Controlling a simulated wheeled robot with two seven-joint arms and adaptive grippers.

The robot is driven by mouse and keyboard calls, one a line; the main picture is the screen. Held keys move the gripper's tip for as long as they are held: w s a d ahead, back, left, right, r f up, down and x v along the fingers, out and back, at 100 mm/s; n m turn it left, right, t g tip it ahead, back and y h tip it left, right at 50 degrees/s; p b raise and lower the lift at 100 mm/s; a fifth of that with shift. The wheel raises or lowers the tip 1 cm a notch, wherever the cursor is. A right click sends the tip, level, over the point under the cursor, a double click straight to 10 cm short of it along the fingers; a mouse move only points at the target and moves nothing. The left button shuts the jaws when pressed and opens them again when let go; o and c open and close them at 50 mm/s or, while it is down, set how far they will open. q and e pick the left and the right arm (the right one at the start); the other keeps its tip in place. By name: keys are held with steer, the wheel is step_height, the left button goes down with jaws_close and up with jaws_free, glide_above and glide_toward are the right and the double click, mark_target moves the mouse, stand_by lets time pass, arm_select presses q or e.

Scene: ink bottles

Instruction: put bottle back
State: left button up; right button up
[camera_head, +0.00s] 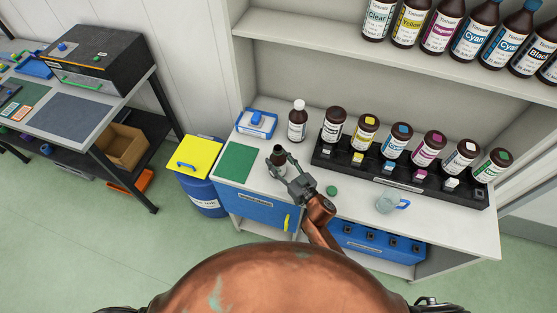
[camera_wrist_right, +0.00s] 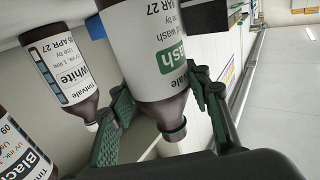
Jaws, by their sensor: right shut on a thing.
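My right gripper (camera_head: 279,160) is over the left part of the worktop, shut on a brown wash bottle (camera_head: 278,154). In the wrist view its green fingers (camera_wrist_right: 160,105) clasp the shoulder of this bottle (camera_wrist_right: 155,50), which has a white label with a green "Wash" band. Its narrow neck points towards the wrist, and no coloured cap shows on it. I cannot tell whether its base touches the worktop. A small green disc, perhaps a cap (camera_head: 331,190), lies right of the gripper. My left gripper is not in view.
A white-capped bottle (camera_head: 298,122) stands behind the gripper. A green mat (camera_head: 238,163) and blue tray (camera_head: 257,133) lie left. More bottles line the upper shelf (camera_head: 300,32).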

steer(key=o, duration=1.3)
steer(key=shift+f, duration=0.15)
steer(key=shift+o, duration=0.2)
steer(key=shift+r, duration=0.25)
steer(key=v, duration=1.2)
steer(key=shift+f, duration=0.1)
